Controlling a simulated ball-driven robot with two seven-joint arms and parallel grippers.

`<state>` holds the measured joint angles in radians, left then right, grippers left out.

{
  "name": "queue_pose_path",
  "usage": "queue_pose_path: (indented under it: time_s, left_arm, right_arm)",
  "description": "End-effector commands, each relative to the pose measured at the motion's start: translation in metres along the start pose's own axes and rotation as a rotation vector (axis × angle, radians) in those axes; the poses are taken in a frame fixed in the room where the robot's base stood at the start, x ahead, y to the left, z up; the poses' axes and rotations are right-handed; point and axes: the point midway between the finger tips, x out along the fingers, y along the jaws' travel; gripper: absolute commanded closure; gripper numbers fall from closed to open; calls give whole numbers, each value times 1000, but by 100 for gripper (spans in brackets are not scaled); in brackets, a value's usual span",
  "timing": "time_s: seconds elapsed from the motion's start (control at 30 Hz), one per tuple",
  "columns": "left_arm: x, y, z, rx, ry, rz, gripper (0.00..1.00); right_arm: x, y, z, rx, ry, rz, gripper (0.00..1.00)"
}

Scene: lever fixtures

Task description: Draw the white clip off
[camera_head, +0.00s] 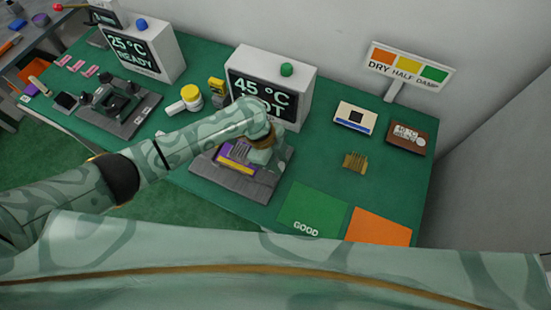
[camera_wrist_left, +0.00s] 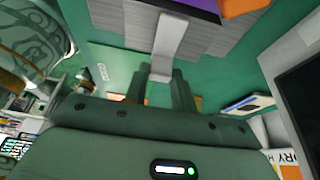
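A pale clip (camera_wrist_left: 171,37) runs down from a grey ribbed fixture in the left wrist view. It is likely the white clip; I cannot make it out in the head view. My left gripper (camera_wrist_left: 161,84) has its fingers apart, with the clip's near end between the tips. I cannot tell whether they press on it. In the head view my left gripper (camera_head: 262,157) is over the right side of the fixture (camera_head: 232,182), which carries a purple and yellow part (camera_head: 237,156). The wrist hides part of this fixture. My right gripper is not in view.
A "45 °C" display box (camera_head: 270,85) stands just behind the fixture. A second lever fixture (camera_head: 120,105) is at left. A green GOOD mat (camera_head: 312,209) and an orange mat (camera_head: 378,228) lie to the right. A brass comb-like piece (camera_head: 355,162) lies behind them.

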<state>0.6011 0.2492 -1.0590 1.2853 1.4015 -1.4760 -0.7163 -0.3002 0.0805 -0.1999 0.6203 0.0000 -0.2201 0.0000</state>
Motion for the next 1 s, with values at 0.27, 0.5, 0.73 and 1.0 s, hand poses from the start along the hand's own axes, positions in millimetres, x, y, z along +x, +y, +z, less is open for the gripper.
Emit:
queue_pose_path:
  time_s: [0.27,0.5,0.73,1.0]
  left_arm:
    - [1,0,-3,0,7,1,53]
    - [-15,0,-2,2,4,-2,53]
    - [-73,-1,-3,4,3,-4,53]
    - [-138,0,-3,2,4,-1,53]
  right_arm:
    - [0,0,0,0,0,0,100]
    - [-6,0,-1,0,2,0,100]
    - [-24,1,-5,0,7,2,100]
    - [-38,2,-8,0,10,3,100]
